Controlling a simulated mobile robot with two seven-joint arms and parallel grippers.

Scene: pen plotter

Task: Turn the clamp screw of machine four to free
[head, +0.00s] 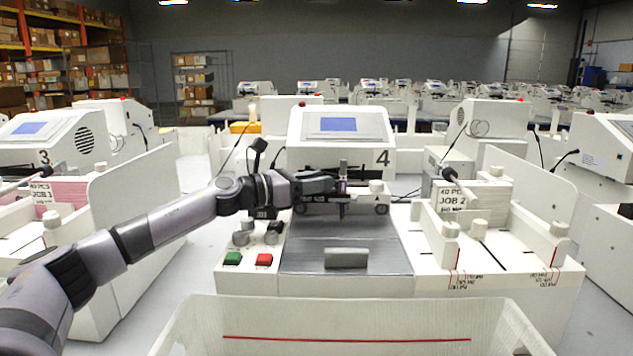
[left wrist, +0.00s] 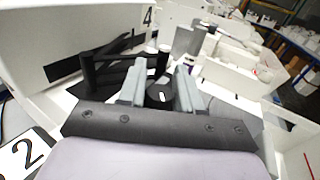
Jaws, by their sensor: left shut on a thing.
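Machine four (head: 340,125) stands in the middle of the head view, a white pen plotter with a lit blue screen and a "4" on its front. My left gripper (head: 338,187) reaches in from the left to the pen carriage under the screen. A pen-like upright part (head: 342,209) shows just below the fingers. In the left wrist view, the two grey fingers (left wrist: 160,88) are closed about a black round knob (left wrist: 161,95) with a white mark, which looks like the clamp screw. Its exact setting I cannot read. The fingers hide the screw in the head view.
A grey plate with a handle (head: 346,257) lies in front of the carriage. Green (head: 232,259) and red (head: 264,260) buttons sit at its left. A white bin (head: 350,318) stands nearest me.

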